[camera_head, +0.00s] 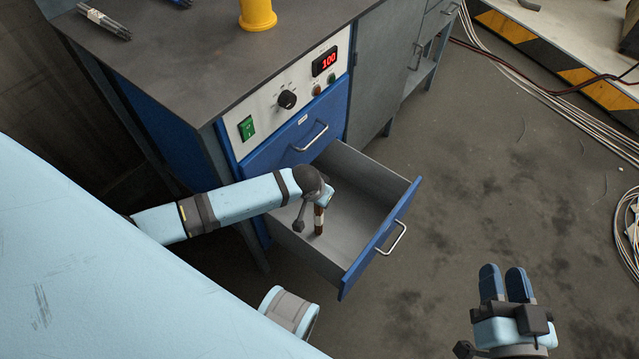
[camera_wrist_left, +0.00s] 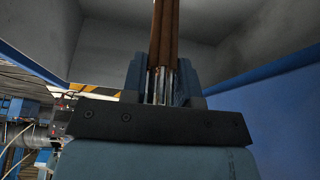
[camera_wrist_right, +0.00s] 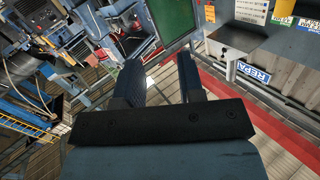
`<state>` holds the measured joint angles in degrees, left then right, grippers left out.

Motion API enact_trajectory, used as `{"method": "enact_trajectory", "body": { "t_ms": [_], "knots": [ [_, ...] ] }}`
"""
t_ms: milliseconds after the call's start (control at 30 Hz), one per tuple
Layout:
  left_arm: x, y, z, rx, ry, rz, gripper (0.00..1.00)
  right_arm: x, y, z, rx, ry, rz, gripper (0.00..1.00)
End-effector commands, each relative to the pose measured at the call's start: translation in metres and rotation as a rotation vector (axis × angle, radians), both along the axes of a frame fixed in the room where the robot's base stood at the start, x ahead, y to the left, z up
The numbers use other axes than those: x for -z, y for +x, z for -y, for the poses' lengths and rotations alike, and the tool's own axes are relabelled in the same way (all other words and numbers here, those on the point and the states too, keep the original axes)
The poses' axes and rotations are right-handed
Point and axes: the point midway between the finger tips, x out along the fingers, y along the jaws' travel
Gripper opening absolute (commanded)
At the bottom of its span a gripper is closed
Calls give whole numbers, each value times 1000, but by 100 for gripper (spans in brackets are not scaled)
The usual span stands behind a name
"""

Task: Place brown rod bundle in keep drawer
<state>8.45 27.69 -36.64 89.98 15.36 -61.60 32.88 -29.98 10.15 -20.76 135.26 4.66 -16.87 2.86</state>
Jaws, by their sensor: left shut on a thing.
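The brown rod bundle (camera_head: 319,222) hangs roughly upright inside the open drawer (camera_head: 371,170), near its left side. My left gripper (camera_head: 326,196) is shut on the bundle, and the arm reaches in from the left over the drawer's side. In the left wrist view the brown rods (camera_wrist_left: 165,35) stand between the two fingers (camera_wrist_left: 161,78), with the grey drawer walls around them. I cannot tell whether the bundle touches the drawer floor. My right gripper (camera_head: 504,274) is open and empty, over the floor at lower right; its parted fingers also show in the right wrist view (camera_wrist_right: 160,80).
A closed blue drawer (camera_head: 275,150) sits above the open one, under a panel with a red display (camera_head: 324,62) reading 100. Dark rods (camera_head: 105,22) and a yellow cylinder (camera_head: 257,14) are on the bench top (camera_head: 190,55). The floor right of the drawer is clear; cables lie farther right.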

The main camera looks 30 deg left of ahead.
Motion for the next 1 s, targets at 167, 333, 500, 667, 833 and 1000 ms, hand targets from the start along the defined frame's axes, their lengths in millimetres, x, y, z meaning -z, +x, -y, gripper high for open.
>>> {"method": "enact_trajectory", "body": {
  "t_ms": [167,333,500,667,833,1000],
  "knots": [
    [0,0,0,0,0,0,53,1,0,0,1,-1,-2,36],
    [0,0,0,0,0,0,53,1,0,0,0,-1,-3,36],
    [-9,-2,0,0,-1,1,53,-3,1,0,0,-1,0,36],
    [-37,-13,-1,1,-1,1,53,20,-5,10,22,-62,-106,36],
    [-72,-27,-2,1,-1,1,53,44,-12,22,41,-131,-221,36],
    [-99,-39,-2,0,-1,1,53,63,-20,31,54,-179,-306,36]
  ]
}}
